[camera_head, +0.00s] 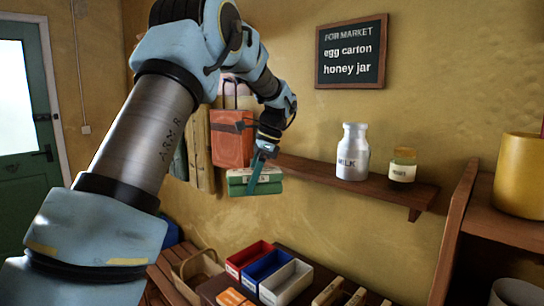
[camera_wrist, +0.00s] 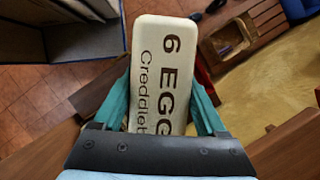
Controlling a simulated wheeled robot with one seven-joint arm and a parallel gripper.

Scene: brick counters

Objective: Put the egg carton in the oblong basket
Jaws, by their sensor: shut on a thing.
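My gripper (camera_head: 264,165) is shut on the egg carton (camera_head: 240,182), a green box with a pale top. It holds the carton in the air in front of the yellow wall, near the left end of the wall shelf. In the wrist view the carton (camera_wrist: 160,60) lies between the two teal fingers, its cream top lettered "6 EGG". A woven basket (camera_head: 185,281) stands on the wooden bench at the lower left, below the carton and apart from it. It appears to be the basket (camera_wrist: 208,50) at the upper right of the wrist view.
The wall shelf (camera_head: 325,172) bears a milk can (camera_head: 352,155) and a honey jar (camera_head: 402,166). Red (camera_head: 246,258), blue (camera_head: 266,268) and white (camera_head: 288,284) bins stand below. An orange bag (camera_head: 232,140) hangs behind my arm. A wooden shelf unit (camera_head: 455,235) stands at the right.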

